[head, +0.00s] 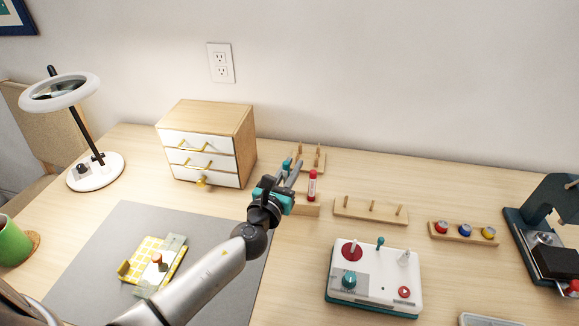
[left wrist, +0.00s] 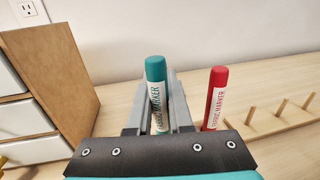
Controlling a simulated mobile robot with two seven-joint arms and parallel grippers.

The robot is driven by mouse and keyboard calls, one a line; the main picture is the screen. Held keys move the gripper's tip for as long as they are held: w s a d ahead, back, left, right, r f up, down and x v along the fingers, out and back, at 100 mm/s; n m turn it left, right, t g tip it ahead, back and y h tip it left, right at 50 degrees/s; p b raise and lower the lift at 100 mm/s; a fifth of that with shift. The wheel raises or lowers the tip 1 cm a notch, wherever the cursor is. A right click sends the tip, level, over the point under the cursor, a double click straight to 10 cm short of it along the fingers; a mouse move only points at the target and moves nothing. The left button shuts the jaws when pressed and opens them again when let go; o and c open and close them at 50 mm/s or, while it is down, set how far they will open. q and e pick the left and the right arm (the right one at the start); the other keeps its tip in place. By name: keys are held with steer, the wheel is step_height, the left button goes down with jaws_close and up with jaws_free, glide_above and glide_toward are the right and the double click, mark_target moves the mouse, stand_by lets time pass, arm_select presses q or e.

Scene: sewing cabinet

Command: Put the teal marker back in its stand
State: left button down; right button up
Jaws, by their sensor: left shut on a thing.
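The teal marker (left wrist: 156,92) stands upright, cap up, between the fingers of my left gripper (left wrist: 155,105) in the left wrist view. In the head view its teal cap (head: 287,163) shows between the fingertips of my left gripper (head: 290,172), which is shut on it. The wooden stand (head: 308,209) is partly hidden behind the gripper. A red marker (head: 312,186) stands upright in it, just right of the gripper; it also shows in the left wrist view (left wrist: 216,97). The teal marker's lower end is hidden, so I cannot tell whether it is in the stand.
A drawer cabinet (head: 205,142) stands left of the gripper. A pegged rack (head: 318,160) is behind, another (head: 371,210) to the right. A white control box (head: 374,278) stands in front right. A grey mat (head: 215,230) lies under my left arm.

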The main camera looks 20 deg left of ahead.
arm_select(q)
steer(key=shift+f, duration=0.4)
steer(key=c, duration=0.8)
jaws_free()
steer(key=shift+o, duration=0.2)
steer(key=s, duration=0.7)
steer(key=s+b, duration=0.1)
steer(key=s, duration=0.6)
steer(key=shift+s+d+f, duration=0.1)
steer(key=shift+s+d, duration=0.1)
steer(key=shift+s, duration=0.55)
